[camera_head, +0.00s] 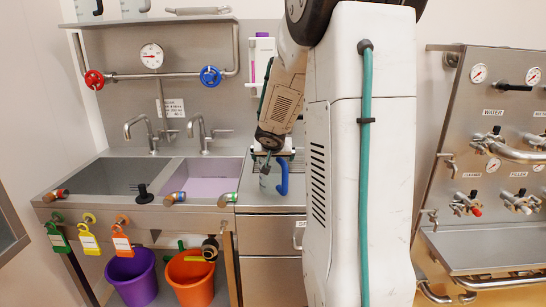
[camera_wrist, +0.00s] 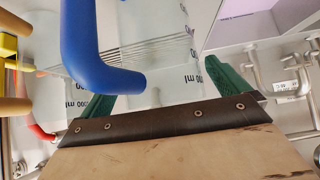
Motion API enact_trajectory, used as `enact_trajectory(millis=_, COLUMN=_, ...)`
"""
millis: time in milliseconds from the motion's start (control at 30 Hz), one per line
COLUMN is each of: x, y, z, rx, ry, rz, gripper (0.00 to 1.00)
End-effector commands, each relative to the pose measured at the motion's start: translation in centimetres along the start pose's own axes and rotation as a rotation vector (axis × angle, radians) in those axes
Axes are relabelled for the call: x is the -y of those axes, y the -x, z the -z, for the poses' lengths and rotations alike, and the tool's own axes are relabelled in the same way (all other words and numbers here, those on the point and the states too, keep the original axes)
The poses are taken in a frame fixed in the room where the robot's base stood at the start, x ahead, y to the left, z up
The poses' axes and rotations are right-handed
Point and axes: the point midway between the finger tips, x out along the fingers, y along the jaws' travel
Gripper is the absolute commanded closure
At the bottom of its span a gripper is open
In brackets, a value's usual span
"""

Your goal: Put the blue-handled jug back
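The blue-handled jug (camera_head: 268,184) stands on the steel counter just right of the lavender basin, below my gripper (camera_head: 271,158). Its blue handle (camera_head: 283,176) faces right in the head view. In the wrist view the blue handle (camera_wrist: 88,50) crosses the upper left, close to the camera, and the pale jug wall with printed ml marks shows behind it. The two green fingers of my gripper (camera_wrist: 165,92) are spread wide, with pale surface and the handle's lower end between them. I see no finger closed on the handle. Contact with the jug body is hard to make out.
A double sink (camera_head: 110,177) with taps lies left of the jug. Other jugs stand on the shelf (camera_head: 150,20) above. A valve panel (camera_head: 500,150) is at right.

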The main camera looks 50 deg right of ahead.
Motion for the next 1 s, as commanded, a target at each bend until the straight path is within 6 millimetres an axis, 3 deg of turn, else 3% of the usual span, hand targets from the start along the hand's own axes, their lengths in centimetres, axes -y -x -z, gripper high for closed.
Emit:
enact_trajectory(millis=367, x=0.0, y=0.6, z=0.3, rx=-0.003, ry=-0.001, rz=0.001, gripper=0.0)
enact_trajectory(millis=800, x=0.1, y=9.3, z=0.3, rx=-0.005, ry=0.0, rz=0.003, gripper=0.0)
enact_trajectory(millis=1000, x=0.0, y=11.7, z=0.3, rx=-0.001, ry=0.0, rz=0.0, gripper=0.0)
